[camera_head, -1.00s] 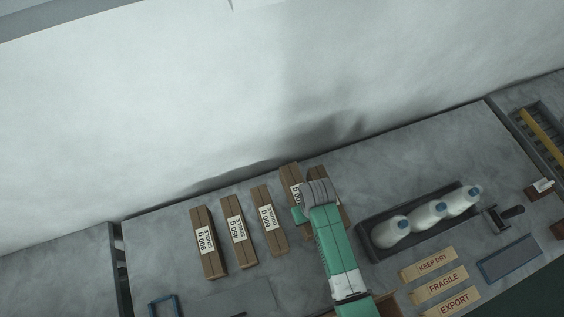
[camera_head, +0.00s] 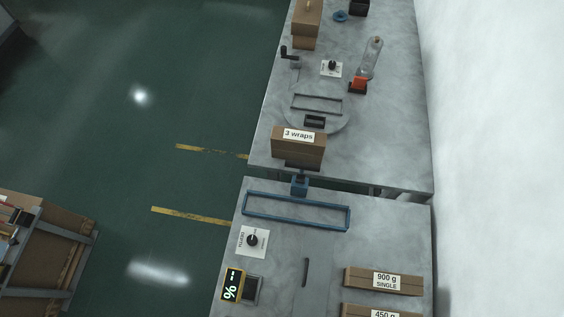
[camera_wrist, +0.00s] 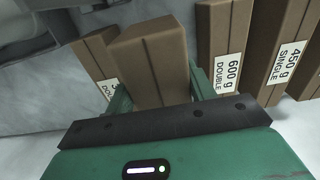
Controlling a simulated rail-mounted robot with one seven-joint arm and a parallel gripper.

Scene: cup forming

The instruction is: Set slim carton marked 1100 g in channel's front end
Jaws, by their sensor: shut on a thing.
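My gripper (camera_wrist: 160,88) shows in the wrist view only, its green fingers shut on the sides of a slim brown carton (camera_wrist: 148,52). No label shows on the faces of the held carton in view, so its weight mark cannot be read. I cannot tell whether it is clear of the table. A long, narrow blue-rimmed frame (camera_head: 297,225) lies empty on the near table in the head view; I cannot tell whether it is the channel. A blue block (camera_head: 300,184) stands at its far side.
Cartons marked 600 g DOUBLE (camera_wrist: 226,45) and 450 g SINGLE (camera_wrist: 285,50) stand right of the held one; another (camera_wrist: 95,62) is at left. The head view shows a 900 g SINGLE carton (camera_head: 384,281), a display (camera_head: 232,286) and a "3 wraps" box (camera_head: 299,147) beyond the table gap.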

